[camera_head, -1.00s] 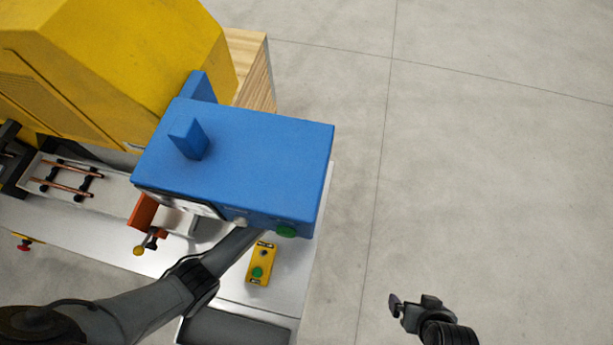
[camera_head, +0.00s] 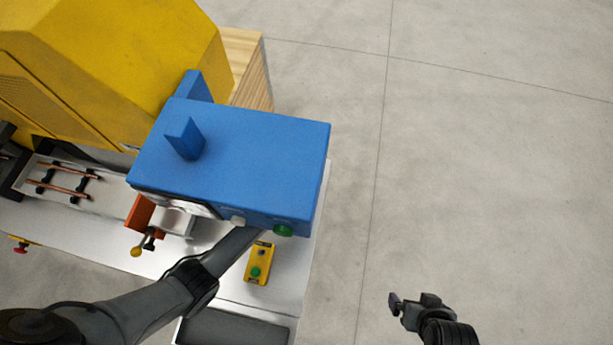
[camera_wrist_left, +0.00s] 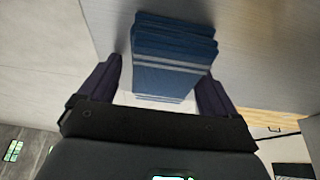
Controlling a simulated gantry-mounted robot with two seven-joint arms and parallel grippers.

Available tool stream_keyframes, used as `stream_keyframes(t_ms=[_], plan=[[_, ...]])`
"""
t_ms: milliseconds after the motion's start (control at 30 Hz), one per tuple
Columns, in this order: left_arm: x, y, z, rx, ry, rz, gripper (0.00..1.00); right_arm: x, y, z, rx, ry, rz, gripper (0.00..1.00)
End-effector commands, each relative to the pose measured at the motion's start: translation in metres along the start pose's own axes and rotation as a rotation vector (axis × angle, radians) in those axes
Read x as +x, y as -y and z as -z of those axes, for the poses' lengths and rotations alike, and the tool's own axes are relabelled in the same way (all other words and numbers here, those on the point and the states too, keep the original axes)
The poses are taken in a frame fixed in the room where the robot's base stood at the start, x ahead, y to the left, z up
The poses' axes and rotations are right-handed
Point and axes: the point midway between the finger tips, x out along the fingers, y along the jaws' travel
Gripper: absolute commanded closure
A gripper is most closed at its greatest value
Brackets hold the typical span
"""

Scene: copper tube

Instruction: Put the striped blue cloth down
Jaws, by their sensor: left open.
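The striped blue cloth (camera_wrist_left: 172,52) shows in the left wrist view as a folded stack, dark blue with pale stripes near its close end. It lies on a light grey surface (camera_wrist_left: 60,40). My left gripper (camera_wrist_left: 160,85) is open, with one dark finger on each side of the cloth's near end and gaps visible between. In the head view my left arm reaches under the blue machine box (camera_head: 240,160), which hides the left gripper and the cloth. My right gripper (camera_head: 410,308) is over the bare floor at the lower right, away from the machine; its jaws are too small to judge.
A yellow machine housing (camera_head: 110,60) stands at the upper left. Copper tubes (camera_head: 65,182) rest on black holders. A yellow button box (camera_head: 259,264) sits on the white table (camera_head: 285,280) close to my left arm. The floor on the right is clear.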

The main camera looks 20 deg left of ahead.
Motion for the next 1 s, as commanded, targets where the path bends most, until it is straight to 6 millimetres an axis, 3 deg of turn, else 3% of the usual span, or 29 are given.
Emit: stream_keyframes(t_ms=[33, 600, 1000], plan=[[0.000, 0.007, -0.002, -0.005, 0.007, 0.011, 0.00, -0.001, 0.000, 0.000, 0.000, 0.000, -0.001, 0.00], [-0.071, 0.001, 0.002, -0.002, 0.000, 0.003, 0.00, 0.003, 0.001, 0.000, 0.005, -0.001, 0.004, 0.00], [-0.077, 0.001, 0.001, -0.002, 0.001, 0.002, 0.00, 0.003, 0.002, 0.000, 0.008, -0.001, 0.006, 0.00]])
